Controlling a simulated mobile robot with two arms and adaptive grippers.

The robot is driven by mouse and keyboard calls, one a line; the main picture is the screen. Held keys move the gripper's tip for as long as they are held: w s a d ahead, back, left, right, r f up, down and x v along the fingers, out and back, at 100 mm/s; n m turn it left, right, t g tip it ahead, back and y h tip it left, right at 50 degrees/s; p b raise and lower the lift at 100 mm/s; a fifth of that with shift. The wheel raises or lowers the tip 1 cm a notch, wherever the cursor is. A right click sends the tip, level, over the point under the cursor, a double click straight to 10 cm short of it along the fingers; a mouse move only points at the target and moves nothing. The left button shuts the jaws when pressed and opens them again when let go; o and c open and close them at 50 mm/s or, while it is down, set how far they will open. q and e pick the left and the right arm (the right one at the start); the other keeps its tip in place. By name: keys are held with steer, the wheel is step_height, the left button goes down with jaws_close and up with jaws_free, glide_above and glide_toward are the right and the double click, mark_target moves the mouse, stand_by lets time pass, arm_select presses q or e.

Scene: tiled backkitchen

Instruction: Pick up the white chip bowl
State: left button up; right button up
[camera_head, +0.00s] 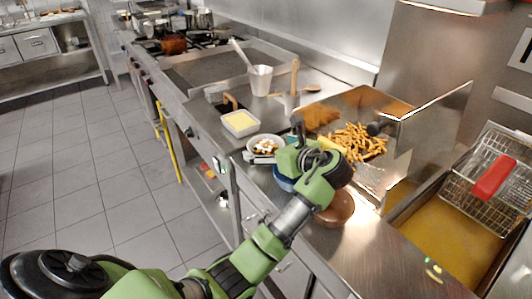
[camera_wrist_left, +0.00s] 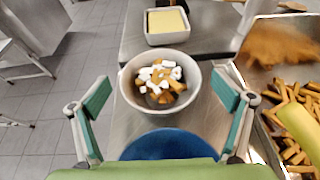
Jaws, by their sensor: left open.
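The white chip bowl (camera_wrist_left: 128,82) holds brown chunks and white pieces and sits upright on the steel counter. In the wrist view it lies ahead of and between the two fingers of my left gripper (camera_wrist_left: 164,118). In the head view the bowl (camera_head: 251,147) is just left of my left gripper (camera_head: 290,150). The gripper is open and empty, with its green pads apart on either side, and I see no contact with the bowl. My right gripper is not in view.
A blue bowl (camera_wrist_left: 165,146) stands just in front of the white one. A white tub of yellow food (camera_wrist_left: 167,27) is behind it. A steel tray of fries (camera_head: 357,142) is to the right, and a fryer (camera_head: 450,235) is further right.

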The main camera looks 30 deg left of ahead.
arm_select(q)
steer(key=c, duration=1.4)
steer(key=shift+r, duration=0.1)
